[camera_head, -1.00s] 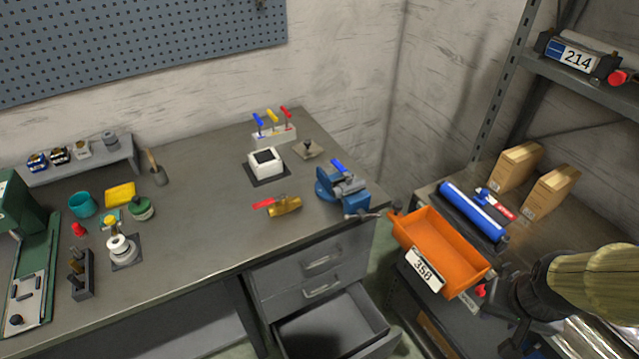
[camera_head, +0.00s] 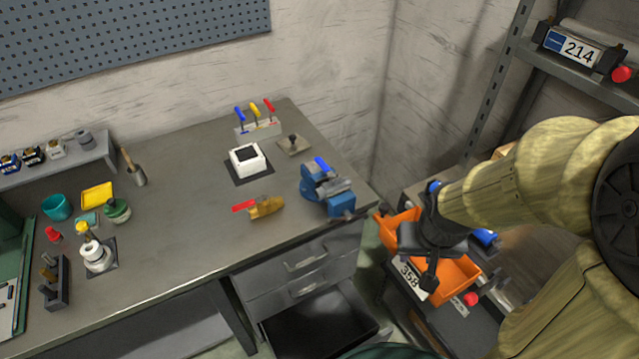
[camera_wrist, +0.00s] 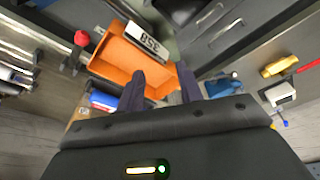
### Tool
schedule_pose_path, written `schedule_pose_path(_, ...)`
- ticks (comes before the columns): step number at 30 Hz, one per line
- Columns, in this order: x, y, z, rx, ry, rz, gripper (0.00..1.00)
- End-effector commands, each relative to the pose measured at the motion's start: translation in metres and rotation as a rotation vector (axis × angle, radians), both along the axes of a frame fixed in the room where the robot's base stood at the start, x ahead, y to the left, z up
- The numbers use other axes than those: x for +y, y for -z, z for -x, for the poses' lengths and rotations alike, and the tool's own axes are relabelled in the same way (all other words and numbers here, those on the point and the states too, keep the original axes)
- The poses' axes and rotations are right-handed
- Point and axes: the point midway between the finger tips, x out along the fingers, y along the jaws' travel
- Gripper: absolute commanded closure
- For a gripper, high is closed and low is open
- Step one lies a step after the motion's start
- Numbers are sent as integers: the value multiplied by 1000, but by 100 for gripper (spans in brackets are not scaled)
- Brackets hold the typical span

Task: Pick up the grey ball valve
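A grey piece with a blue lever (camera_head: 322,164), which looks like the grey ball valve, sits at the blue vise (camera_head: 312,188) on the bench's right corner. I cannot tell whether the jaws clamp it. In the wrist view the vise area (camera_wrist: 222,87) is small, right of the fingers. My gripper (camera_head: 430,275) hangs over the orange bin, right of the vise and apart from it. In the wrist view its two dark fingers (camera_wrist: 162,80) stand apart with nothing seen between them. A brass valve with a red lever (camera_head: 262,207) lies left of the vise.
The orange bin (camera_head: 463,272) marked 358 stands on the right shelf, partly hidden by my arm. An open drawer (camera_head: 325,325) juts out below the bench. A white block (camera_head: 247,158) and a rack of coloured levers (camera_head: 257,130) stand behind. The bench's middle (camera_head: 190,215) is clear.

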Motion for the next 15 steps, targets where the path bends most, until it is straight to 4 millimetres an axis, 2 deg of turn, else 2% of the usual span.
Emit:
schedule_pose_path(8,0,0,0,0,0,0,64)
schedule_pose_path(9,0,0,0,0,0,0,58)
schedule_pose_path(11,0,1,-1,-4,-1,1,56)
schedule_pose_path(15,-2,7,-14,-56,-26,18,56)
